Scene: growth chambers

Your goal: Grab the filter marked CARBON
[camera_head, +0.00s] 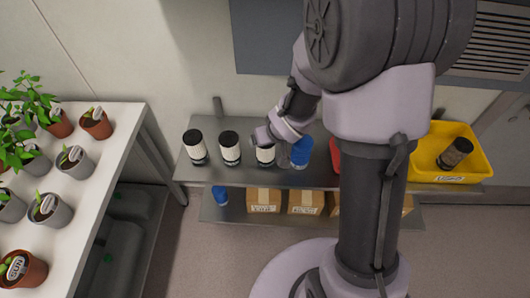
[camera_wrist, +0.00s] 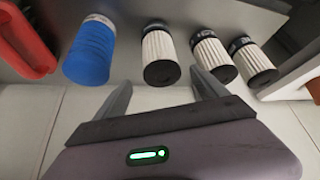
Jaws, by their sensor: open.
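Three white pleated filters with black end caps stand in a row on the shelf: a left one (camera_head: 195,147), a middle one (camera_head: 229,149) and a right one (camera_head: 265,155). The wrist view shows three too, the nearest (camera_wrist: 161,57) beside the blue cylinder, then a second (camera_wrist: 212,57) and a third (camera_wrist: 253,63). Marks on the caps are too small to read, so I cannot tell which says CARBON. My gripper (camera_wrist: 160,78) is open and empty. In the wrist view its fingers point towards the nearest filter, which appears beyond the tips.
A blue cylinder (camera_head: 301,153) stands right of the filters, close to my gripper. A red object (camera_head: 336,155) is partly behind my arm. A yellow bin (camera_head: 425,165) at right holds a dark, brownish cylinder (camera_head: 455,153). Boxes (camera_head: 264,200) sit below. A plant bench (camera_head: 110,150) is at left.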

